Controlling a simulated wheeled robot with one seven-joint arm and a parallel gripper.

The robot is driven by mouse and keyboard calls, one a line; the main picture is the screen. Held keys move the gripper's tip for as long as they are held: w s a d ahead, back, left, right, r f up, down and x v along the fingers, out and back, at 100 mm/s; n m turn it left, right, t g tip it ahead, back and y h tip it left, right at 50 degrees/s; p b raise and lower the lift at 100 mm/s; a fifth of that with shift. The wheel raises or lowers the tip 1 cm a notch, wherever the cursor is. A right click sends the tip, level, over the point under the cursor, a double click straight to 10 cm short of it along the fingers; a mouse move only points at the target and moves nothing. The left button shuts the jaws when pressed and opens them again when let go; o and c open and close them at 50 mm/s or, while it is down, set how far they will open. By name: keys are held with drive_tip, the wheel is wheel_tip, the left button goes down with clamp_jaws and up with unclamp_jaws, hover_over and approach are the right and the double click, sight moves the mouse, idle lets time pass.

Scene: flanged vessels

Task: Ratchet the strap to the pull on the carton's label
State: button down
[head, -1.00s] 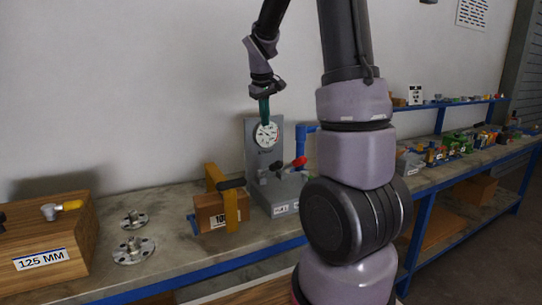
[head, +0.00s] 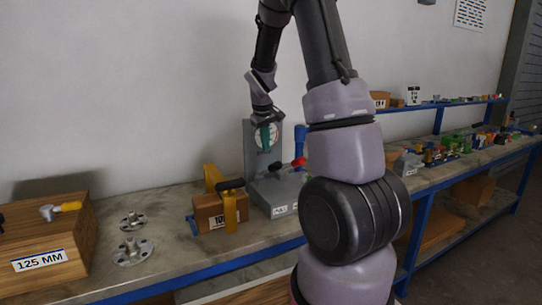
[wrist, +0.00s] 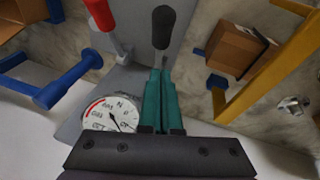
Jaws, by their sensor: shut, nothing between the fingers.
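The brown carton (head: 208,213) sits on the bench with a white label (head: 222,221) reading "10" and a further character I cannot make out. In the wrist view the dial (wrist: 108,116) is left of the fingers (wrist: 160,75), marked N. A black-knobbed lever (wrist: 162,27) shows just beyond the fingertips; contact cannot be told.
A red-handled lever (head: 298,162) and a blue post (head: 300,140) stand close to the gauge stand (head: 250,150). Metal flanges (head: 132,250) and a wooden 125 MM box (head: 45,245) are at the left. Small parts crowd the bench at the right.

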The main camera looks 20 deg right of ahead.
sight(271, 165)
drive_tip(key=shift+s+d+f, duration=0.2)
drive_tip(key=shift+s+f, duration=0.1)
drive_tip(key=shift+f, duration=0.35)
drive_tip(key=shift+s+d+f, duration=0.2)
drive_tip(key=shift+s+f, duration=0.1)
drive_tip(key=shift+f, duration=0.35)
drive_tip(key=shift+s+d+f, duration=0.2)
drive_tip(key=shift+s+f, duration=0.1)
drive_tip(key=shift+f, duration=0.35)
